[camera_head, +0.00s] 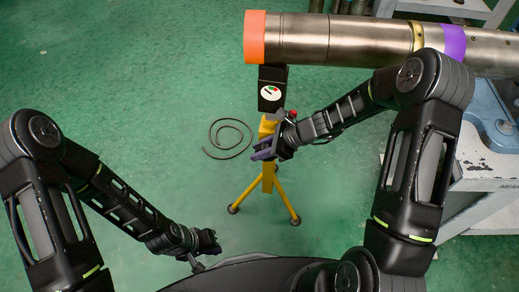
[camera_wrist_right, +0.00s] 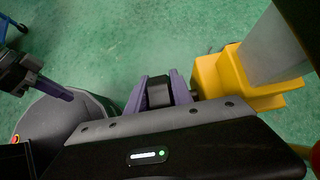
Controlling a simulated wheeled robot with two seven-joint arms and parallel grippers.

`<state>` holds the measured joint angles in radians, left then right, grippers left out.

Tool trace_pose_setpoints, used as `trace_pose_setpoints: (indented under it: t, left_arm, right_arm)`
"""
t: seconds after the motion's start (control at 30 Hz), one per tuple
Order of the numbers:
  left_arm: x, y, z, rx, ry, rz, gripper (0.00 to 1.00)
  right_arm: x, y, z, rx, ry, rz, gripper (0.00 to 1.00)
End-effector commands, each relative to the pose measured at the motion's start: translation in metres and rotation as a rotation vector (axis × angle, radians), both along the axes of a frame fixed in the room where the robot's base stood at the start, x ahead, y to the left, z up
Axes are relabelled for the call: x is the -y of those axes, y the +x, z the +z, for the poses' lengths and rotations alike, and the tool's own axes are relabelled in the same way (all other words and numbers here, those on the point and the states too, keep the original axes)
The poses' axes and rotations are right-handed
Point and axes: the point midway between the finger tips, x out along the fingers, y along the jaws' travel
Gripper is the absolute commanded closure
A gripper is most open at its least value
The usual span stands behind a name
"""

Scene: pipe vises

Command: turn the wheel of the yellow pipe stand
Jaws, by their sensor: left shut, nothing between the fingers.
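The yellow pipe stand (camera_head: 268,180) stands on a tripod in the head view, its black head (camera_head: 271,88) under the pipe's orange end. Its yellow body (camera_wrist_right: 235,75) also shows at the right of the right wrist view. My right gripper (camera_head: 262,151) is at the stand's post. In the right wrist view its purple fingers (camera_wrist_right: 160,92) are apart, with a dark block between them. I cannot tell whether this is part of the wheel or whether they press on it. The wheel is not clearly visible. My left gripper (camera_head: 210,243) is shut and empty, low and away from the stand.
A steel pipe (camera_head: 350,38) with an orange end and purple band runs across the top right. A grey-blue vise bench (camera_head: 490,135) stands at the right. A dark cable coil (camera_head: 228,138) lies on the green floor left of the stand. The floor farther left is clear.

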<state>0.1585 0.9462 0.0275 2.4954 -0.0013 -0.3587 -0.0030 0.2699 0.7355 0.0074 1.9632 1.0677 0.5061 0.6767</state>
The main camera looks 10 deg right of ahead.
Motion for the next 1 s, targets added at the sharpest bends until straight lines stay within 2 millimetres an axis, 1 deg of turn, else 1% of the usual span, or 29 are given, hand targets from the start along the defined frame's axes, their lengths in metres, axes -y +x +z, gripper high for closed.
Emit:
trace_pose_setpoints:
  t: [0.03, 0.13, 0.17, 0.4, 0.57, 0.77, 1.0]
  left_arm:
    - [0.0, 0.0, 0.0, 0.0, 0.0, 0.0, 1.0]
    - [0.0, 0.0, 0.0, 0.0, 0.0, 0.0, 1.0]
    - [0.0, 0.0, 0.0, 0.0, 0.0, 0.0, 1.0]
    - [0.0, 0.0, 0.0, 0.0, 0.0, 0.0, 1.0]
    - [0.0, 0.0, -0.005, 0.0, 0.0, 0.0, 1.0]
    - [0.0, 0.0, -0.02, 0.0, 0.0, 0.001, 1.0]
    - [0.0, 0.0, -0.052, -0.001, 0.0, 0.004, 1.0]
  right_arm:
    - [0.0, 0.0, 0.0, 0.0, 0.0, 0.0, 0.91]
    - [0.0, 0.0, 0.0, 0.0, 0.0, 0.0, 0.99]
    - [0.0, 0.0, 0.0, 0.0, 0.0, 0.0, 1.0]
    - [0.0, 0.0, 0.0, 0.0, 0.001, 0.0, 1.0]
    - [0.001, 0.0, -0.001, 0.005, 0.014, -0.002, 1.0]
    - [0.002, 0.0, -0.003, 0.028, 0.069, -0.005, 1.0]
    - [0.004, 0.0, -0.004, 0.085, 0.205, -0.006, 1.0]
